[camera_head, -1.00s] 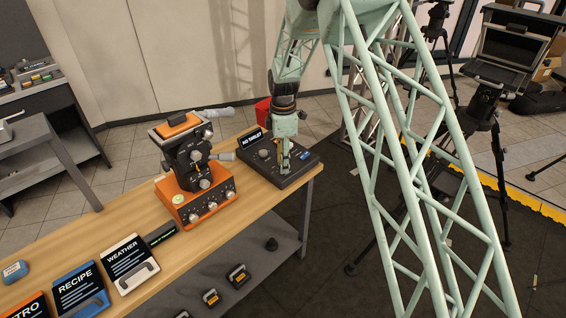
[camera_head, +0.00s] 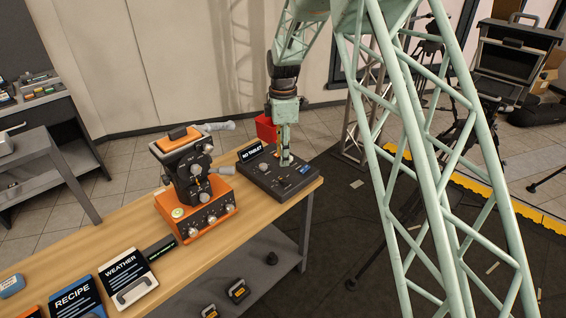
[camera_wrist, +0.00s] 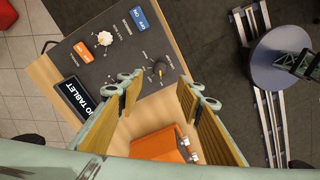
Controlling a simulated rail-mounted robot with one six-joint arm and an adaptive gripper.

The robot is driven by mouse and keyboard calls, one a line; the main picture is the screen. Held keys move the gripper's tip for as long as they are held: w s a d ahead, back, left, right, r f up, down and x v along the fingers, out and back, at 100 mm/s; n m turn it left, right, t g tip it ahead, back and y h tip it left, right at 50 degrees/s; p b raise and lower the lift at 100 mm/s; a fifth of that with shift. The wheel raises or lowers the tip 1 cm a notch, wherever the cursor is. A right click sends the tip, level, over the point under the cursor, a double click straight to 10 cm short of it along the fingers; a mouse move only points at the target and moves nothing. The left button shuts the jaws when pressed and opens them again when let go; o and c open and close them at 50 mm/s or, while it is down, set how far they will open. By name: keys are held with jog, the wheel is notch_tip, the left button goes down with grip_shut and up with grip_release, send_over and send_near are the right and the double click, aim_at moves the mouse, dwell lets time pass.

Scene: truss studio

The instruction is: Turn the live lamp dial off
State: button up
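A dark grey control box (camera_head: 262,182) sits at the right end of the wooden table. Its top shows in the wrist view (camera_wrist: 122,58), with a pale dial (camera_wrist: 106,37) by an orange label and a blue label (camera_wrist: 140,18). A dark dial (camera_wrist: 158,69) with marks around it sits near the box's edge. Which dial is the live lamp's, I cannot read. My gripper (camera_wrist: 168,90) is open and empty in the wrist view, its fingers apart over the box's edge and the table. In the head view my gripper (camera_head: 285,163) points down over the box and hides part of it.
A "NO TABLET" sign (camera_head: 251,153) stands on the box. An orange device (camera_head: 205,208) with knobs and a black upper part stands left of it. Signs (camera_head: 125,272) lie nearer the front. A red bin (camera_head: 265,128) is behind the table. Tripods stand at the right.

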jog(key=shift+r, duration=0.75)
jog(key=s+d+r+m+t, duration=0.1)
jog(key=s+d+r+m, duration=0.3)
jog(key=s+r, duration=0.45)
jog(key=s+d+r+m, duration=0.2)
jog(key=s+d+r, duration=0.5)
jog(key=r, duration=0.3)
jog(key=s+d+r+m+t, duration=0.1)
jog(key=s+d+r+m, duration=0.35)
jog(key=s+r, duration=0.4)
jog(key=s+d+r+m, duration=0.2)
jog(key=s+d, duration=0.1)
jog(key=s, duration=0.5)
jog(key=s+d+r+m, duration=0.2)
jog(key=s+d+r, duration=0.1)
jog(key=s, duration=0.5)
jog(key=s+d+f+m+t, duration=0.1)
jog(key=s+m, duration=0.2)
jog(key=s, duration=0.6)
jog(key=s+d+f+m+t+b, duration=0.1)
jog(key=s+d+f+m, duration=0.1)
jog(key=s, duration=0.7)
jog(key=shift+s+d+m, duration=0.25)
jog(key=shift+m, duration=0.2)
